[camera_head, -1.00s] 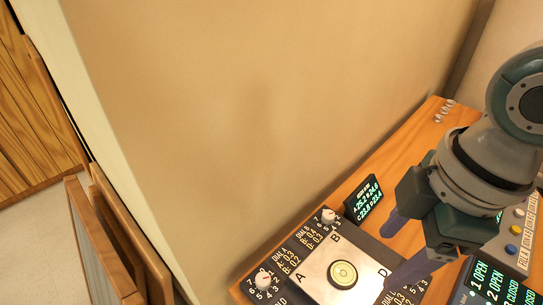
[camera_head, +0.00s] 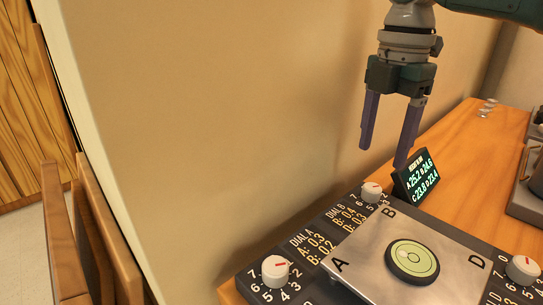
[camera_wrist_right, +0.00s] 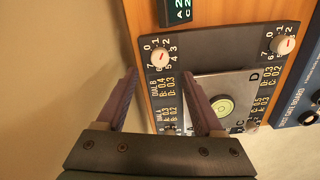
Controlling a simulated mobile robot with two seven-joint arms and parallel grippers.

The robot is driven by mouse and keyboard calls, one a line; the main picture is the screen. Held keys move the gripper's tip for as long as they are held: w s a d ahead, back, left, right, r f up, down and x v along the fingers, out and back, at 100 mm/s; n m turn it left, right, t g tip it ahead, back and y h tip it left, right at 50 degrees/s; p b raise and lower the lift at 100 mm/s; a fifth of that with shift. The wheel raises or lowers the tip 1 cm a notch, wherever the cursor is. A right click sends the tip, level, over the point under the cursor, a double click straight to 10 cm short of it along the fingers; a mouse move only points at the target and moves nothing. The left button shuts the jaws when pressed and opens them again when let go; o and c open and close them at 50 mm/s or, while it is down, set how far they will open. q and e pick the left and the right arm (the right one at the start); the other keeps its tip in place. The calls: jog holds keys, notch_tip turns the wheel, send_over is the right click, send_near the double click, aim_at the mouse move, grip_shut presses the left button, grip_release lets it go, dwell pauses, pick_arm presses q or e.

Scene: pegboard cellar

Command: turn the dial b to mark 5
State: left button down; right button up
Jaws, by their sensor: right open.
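Dial b (camera_head: 372,191) is a small white knob with a red pointer line, on a dark panel with printed numbers, at the far corner of the plate by the letter B. It also shows in the right wrist view (camera_wrist_right: 160,57). I cannot tell exactly which mark its pointer meets. My right gripper (camera_head: 382,158) is open and empty, its two purple fingers pointing down above and just beyond dial b. In the right wrist view the gripper (camera_wrist_right: 163,80) has its fingertips on either side below the knob, not touching it. My left gripper is not in view.
A metal plate (camera_head: 352,258) with a round green bubble level (camera_head: 412,262) lies beside the dial. Dial A (camera_head: 275,271) is at front left, another white dial (camera_head: 523,269) at right. A small display (camera_head: 415,181) stands close behind dial b. The wall is close on the left.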

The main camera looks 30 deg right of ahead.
aim_at(373, 187)
notch_tip(373, 187, down, 7)
jog(key=shift+f+b, duration=0.1)
jog(key=shift+b, duration=0.4)
grip_shut()
dwell(0.4)
